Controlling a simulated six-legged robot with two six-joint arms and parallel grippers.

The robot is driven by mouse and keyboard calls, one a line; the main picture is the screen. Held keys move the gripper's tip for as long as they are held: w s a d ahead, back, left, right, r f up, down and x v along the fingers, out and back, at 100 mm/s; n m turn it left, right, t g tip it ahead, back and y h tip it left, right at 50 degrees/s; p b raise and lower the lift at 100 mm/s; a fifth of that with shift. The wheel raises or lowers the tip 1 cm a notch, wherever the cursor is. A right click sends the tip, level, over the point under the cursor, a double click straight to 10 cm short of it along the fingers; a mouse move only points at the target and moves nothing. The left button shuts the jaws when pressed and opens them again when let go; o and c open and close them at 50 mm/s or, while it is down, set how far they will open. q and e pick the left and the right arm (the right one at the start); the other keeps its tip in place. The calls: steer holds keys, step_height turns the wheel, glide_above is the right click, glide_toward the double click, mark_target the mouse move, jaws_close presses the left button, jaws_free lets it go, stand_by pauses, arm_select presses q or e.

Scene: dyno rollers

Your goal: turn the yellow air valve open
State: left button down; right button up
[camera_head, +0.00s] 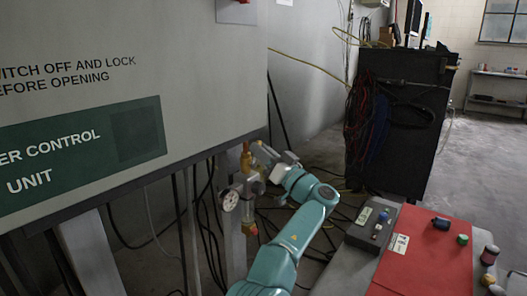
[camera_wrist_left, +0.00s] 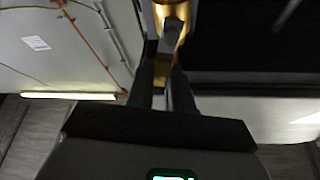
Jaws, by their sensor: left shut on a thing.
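The yellow air valve (camera_head: 246,160) is a small brass-yellow fitting at the top of an air unit with a round gauge (camera_head: 230,201), below the edge of the control cabinet. My left gripper (camera_head: 262,158) reaches it from the right on the teal arm and is shut on it. In the left wrist view, the two dark fingers (camera_wrist_left: 170,85) close around the golden valve (camera_wrist_left: 170,15) at the top centre. The fingers hide part of the valve, and its exact turn angle is hard to tell. My right gripper is in neither view.
The large grey control cabinet (camera_head: 150,30) overhangs at the left, close above the valve. Cables hang behind the air unit. A red-topped console (camera_head: 425,255) with knobs stands at the lower right. A black cabinet (camera_head: 400,140) with hanging cables stands behind, with open floor further right.

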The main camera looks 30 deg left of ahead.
arm_select(q)
steer(key=shift+s+r+n+g+p, duration=0.1)
steer(key=shift+s+n+g+p, duration=0.2)
steer(key=shift+n+g+p, duration=0.65)
steer(key=shift+s+r+n+g+p, duration=0.1)
steer(key=shift+s+n+g+p, duration=0.25)
steer(key=shift+n, duration=1.2)
steer(key=shift+y, duration=0.3)
steer(key=c, duration=1)
jaws_free()
